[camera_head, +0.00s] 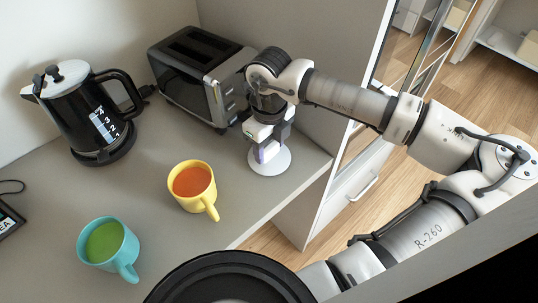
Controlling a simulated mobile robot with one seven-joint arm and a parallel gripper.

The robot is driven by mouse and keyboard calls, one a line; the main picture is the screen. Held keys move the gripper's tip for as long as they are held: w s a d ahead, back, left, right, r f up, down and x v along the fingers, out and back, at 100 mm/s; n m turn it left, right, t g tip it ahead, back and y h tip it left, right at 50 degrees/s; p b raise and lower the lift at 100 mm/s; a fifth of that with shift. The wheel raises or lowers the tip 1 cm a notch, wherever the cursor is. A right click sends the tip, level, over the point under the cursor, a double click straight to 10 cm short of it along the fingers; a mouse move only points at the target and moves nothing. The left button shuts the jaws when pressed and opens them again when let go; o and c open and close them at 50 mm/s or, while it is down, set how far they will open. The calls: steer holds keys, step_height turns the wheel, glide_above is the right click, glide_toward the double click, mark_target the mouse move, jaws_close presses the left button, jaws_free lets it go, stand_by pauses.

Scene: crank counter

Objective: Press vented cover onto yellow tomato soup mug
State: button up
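The yellow mug (184,204) stands upright on the counter with orange-red soup inside. Its top is uncovered and its handle points toward the front right. A round white cover (279,164) is at the counter's right side, in front of the toaster. My gripper (267,150) points down over the middle of this cover. The gripper hides the cover's centre, and its fingertips are too small and covered to show whether they hold anything. I cannot tell whether the cover touches the counter. Its vents are not visible.
A teal mug (104,247) with green contents stands at the front left. A black kettle (85,112) and a black and silver toaster (196,85) stand at the back. The toaster is close behind my gripper. A wall panel (338,75) rises at right. Counter between yellow mug and cover is clear.

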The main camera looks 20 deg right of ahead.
mark_target(269, 147)
steer(key=c, duration=0.4)
steer(key=shift+r+p, duration=1)
steer(key=shift+r, duration=1.55)
steer(key=shift+a, duration=0.1)
